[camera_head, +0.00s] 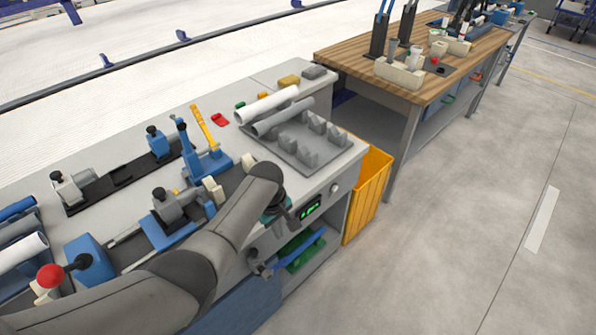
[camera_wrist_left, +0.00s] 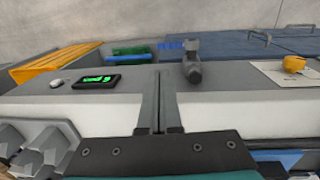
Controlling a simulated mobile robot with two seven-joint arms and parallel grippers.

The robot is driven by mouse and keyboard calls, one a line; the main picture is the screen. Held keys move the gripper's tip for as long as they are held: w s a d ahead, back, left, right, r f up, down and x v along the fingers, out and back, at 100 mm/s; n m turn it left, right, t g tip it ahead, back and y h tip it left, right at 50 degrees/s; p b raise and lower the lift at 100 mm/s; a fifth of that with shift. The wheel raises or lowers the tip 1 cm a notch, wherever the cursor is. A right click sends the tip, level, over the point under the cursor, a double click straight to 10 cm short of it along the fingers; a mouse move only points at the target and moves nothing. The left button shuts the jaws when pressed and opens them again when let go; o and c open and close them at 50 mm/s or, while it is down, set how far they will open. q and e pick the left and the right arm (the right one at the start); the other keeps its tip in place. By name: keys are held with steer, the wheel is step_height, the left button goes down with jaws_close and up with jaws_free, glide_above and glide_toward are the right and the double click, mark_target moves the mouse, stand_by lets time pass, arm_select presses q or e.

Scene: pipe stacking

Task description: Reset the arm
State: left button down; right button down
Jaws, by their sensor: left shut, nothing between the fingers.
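My left arm (camera_head: 215,235) comes in from the lower left of the head view and reaches over the front edge of the workbench. My left gripper (camera_head: 287,212) is at its end, just left of the green display, partly hidden by the wrist. In the left wrist view the left gripper (camera_wrist_left: 159,95) has its two fingers together, with nothing between them. The fingers point toward the bench's front panel. My right gripper is in neither view.
A white pipe (camera_head: 267,104) and a grey pipe (camera_head: 283,117) lie at the grey rack (camera_head: 335,160). Blue clamps (camera_head: 205,165) stand on the workbench. A yellow bin (camera_head: 368,195) is beside the bench. A wooden table (camera_head: 345,52) stands farther back. The floor at right is clear.

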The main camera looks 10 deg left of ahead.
arm_select(q)
steer(key=s+a+f+m+b, duration=0.3)
steer(key=s+f, duration=0.8)
steer(key=f, duration=0.4)
steer(key=s+a+f+m+b, duration=0.1)
steer(key=s+f+m, duration=0.2)
steer(key=s+f, duration=0.3)
steer(key=s+a+f+m+b, duration=0.1)
steer(key=s+f, duration=0.4)
steer(key=s, duration=1.1)
steer(key=s+a+f+m+b, duration=0.2)
steer(key=s+f+m, duration=0.4)
steer(key=s, duration=0.5)
steer(key=shift+a+f+y, duration=0.2)
steer(key=shift+f+y, duration=0.1)
steer(key=shift+s, duration=0.25)
